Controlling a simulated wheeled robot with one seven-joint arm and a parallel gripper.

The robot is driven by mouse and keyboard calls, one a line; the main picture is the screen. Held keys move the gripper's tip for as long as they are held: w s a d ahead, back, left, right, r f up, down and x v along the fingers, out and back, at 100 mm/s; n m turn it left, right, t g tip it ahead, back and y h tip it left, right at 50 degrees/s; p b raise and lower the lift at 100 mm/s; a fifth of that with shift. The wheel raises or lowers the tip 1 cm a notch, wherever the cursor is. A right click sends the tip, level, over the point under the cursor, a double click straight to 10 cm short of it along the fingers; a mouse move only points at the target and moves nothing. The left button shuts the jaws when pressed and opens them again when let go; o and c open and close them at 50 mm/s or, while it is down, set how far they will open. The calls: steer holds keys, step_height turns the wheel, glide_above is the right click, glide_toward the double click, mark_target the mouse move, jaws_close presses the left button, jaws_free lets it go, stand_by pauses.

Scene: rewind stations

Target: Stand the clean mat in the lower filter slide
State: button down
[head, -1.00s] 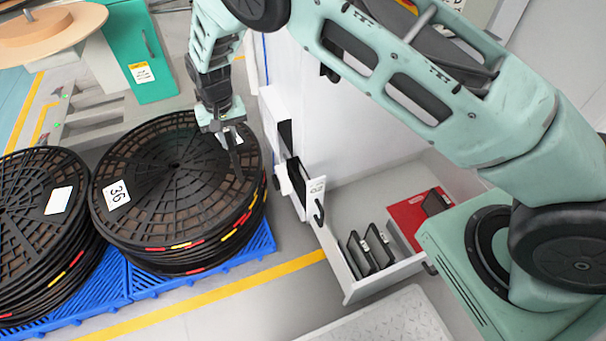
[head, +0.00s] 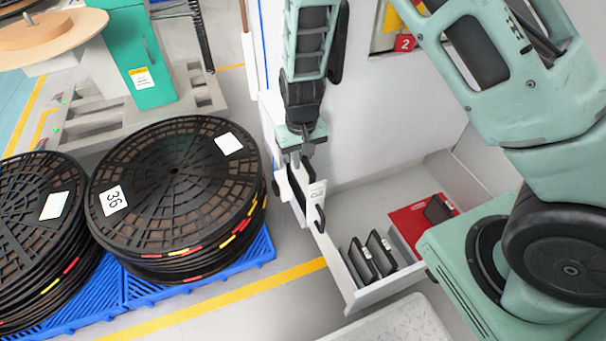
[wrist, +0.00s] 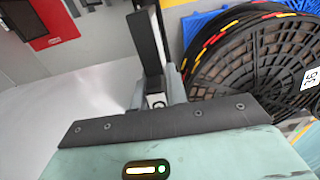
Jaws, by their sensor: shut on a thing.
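My gripper (head: 302,153) is beside the white cabinet, just above the white filter slide (head: 317,190) that sticks out from its side. It is shut on a thin dark mat, seen nearly edge-on in the wrist view (wrist: 146,45). In the head view the held mat is mostly hidden by my gripper and the slide. I cannot tell whether the mat touches the slide. A dark panel (head: 297,185) shows in the slide's frame, with a black hook at the slide's front.
An open drawer (head: 352,290) below the cabinet holds dark mats (head: 362,262) standing upright and a red section (head: 408,222) with another dark piece. Stacked black reels (head: 165,190) stand on blue pallets (head: 250,255) to the left.

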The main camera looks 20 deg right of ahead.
mark_target(303, 173)
steer(key=shift+s+d+f+b, duration=0.15)
steer(key=shift+f+b, duration=0.65)
steer(key=shift+f, duration=1.9)
steer(key=shift+f, duration=0.1)
steer(key=c, duration=1.4)
jaws_free()
